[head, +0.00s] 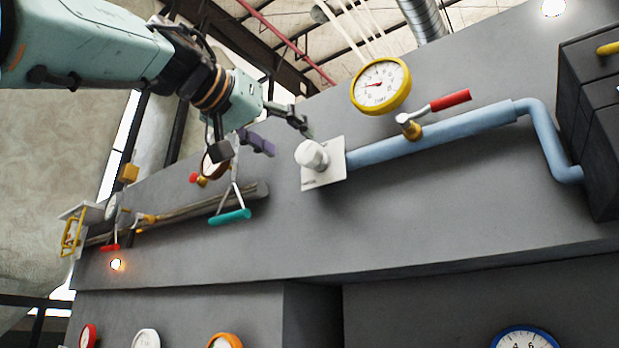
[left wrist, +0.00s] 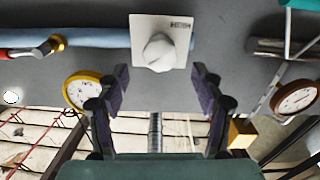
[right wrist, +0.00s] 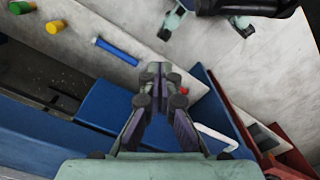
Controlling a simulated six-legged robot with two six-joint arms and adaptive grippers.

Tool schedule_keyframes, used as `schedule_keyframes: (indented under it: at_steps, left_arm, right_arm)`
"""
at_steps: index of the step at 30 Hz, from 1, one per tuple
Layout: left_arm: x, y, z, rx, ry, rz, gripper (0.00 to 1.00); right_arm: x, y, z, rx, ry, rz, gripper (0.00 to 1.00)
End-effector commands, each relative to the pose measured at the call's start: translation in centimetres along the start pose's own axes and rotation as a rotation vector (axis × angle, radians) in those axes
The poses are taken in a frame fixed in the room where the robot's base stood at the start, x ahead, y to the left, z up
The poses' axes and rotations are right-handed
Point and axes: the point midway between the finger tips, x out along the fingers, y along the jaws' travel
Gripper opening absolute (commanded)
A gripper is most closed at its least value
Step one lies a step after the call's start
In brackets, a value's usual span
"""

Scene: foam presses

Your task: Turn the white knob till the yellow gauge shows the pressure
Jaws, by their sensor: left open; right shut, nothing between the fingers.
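The white knob (head: 311,155) sits on a square white plate (head: 337,166) on the grey wall, at the left end of a blue pipe. The yellow gauge (head: 380,85) is up and to the right of it; its red needle points to the left side of the dial. My left gripper (head: 284,136) is open, just left of the knob and apart from it. In the left wrist view the knob (left wrist: 158,52) lies ahead, between and beyond the open fingers. My right gripper (right wrist: 157,75) is shut and empty, in the right wrist view only.
A valve with a red lever (head: 450,100) stands on the blue pipe (head: 440,133) right of the knob. A teal handle (head: 230,217) hangs below my left gripper. Blue panels (right wrist: 110,108) lie near my right gripper.

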Motion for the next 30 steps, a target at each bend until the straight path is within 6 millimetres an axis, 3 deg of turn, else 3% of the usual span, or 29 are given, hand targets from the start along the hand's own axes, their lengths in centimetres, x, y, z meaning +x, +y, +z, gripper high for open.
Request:
schedule_keyframes:
  at_steps: [18, 30]
  left_arm:
    - [5.4, -0.1, -0.2, -0.001, 0.001, -0.003, 0.67]
    - [7.4, -0.1, -0.3, 0.000, 0.003, 0.001, 0.67]
  right_arm:
    - [-5.8, 0.0, 0.0, 0.000, 0.000, 0.000, 0.00]
    - [-9.1, -0.1, 0.0, 0.000, 0.000, 0.000, 0.00]
